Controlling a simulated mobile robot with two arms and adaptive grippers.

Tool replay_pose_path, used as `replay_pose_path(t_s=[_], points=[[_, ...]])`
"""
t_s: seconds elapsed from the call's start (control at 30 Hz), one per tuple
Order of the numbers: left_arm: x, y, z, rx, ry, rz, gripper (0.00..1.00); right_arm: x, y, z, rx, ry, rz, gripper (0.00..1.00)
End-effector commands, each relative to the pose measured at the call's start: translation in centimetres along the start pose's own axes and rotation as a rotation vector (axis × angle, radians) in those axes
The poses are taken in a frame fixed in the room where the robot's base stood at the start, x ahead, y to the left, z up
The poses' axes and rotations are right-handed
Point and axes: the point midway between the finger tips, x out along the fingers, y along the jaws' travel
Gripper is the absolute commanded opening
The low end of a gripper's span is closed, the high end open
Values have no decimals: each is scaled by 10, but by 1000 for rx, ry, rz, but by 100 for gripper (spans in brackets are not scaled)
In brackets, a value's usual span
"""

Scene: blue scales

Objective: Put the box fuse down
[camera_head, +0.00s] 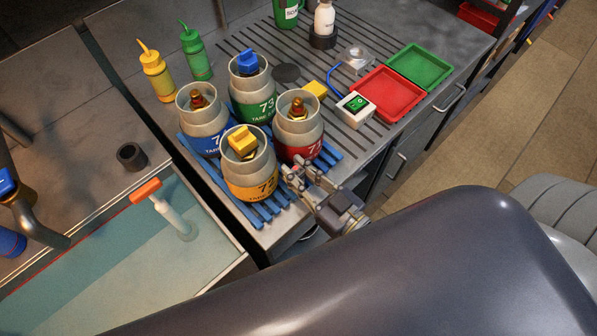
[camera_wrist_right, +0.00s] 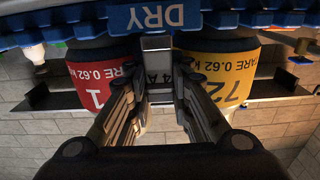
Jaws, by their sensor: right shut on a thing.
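My right gripper (camera_head: 310,172) is at the front edge of the blue slatted rack (camera_head: 283,206), just right of the yellow-labelled tank and below the red-labelled one. In the right wrist view the same gripper (camera_wrist_right: 158,112) is shut on a small grey block with a dark "4 A" marking, the box fuse (camera_wrist_right: 158,72). The fuse sits between the fingers, in front of the gap between the red (camera_wrist_right: 90,75) and yellow (camera_wrist_right: 222,75) labels. In the head view I cannot make out the fuse. Whether it touches the rack is unclear. My left gripper is not in view.
Four-coloured tanks crowd the rack, including the yellow one (camera_head: 251,184) and red one (camera_head: 299,137). Ridged counter (camera_head: 330,130) shows between. A water-filled sink (camera_head: 125,250) is left.

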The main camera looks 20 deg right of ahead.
Motion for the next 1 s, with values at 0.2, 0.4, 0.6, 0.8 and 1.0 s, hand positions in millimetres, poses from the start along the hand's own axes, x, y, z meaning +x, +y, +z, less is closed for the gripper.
replay_pose_path(t_s=[0.2, 0.4, 0.6, 0.8, 1.0], points=[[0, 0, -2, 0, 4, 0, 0, 0, 0, 0, -1, 2, -1, 0], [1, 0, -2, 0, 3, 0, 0, 0, 0, 3, 0, 1, -1, 28], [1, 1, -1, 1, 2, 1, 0, 0, 0, 3, 0, 1, -1, 28], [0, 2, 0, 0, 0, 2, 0, -1, 0, 0, -2, 0, -1, 28], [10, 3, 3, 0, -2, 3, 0, -28, 0, 4, 0, -4, -1, 28]])
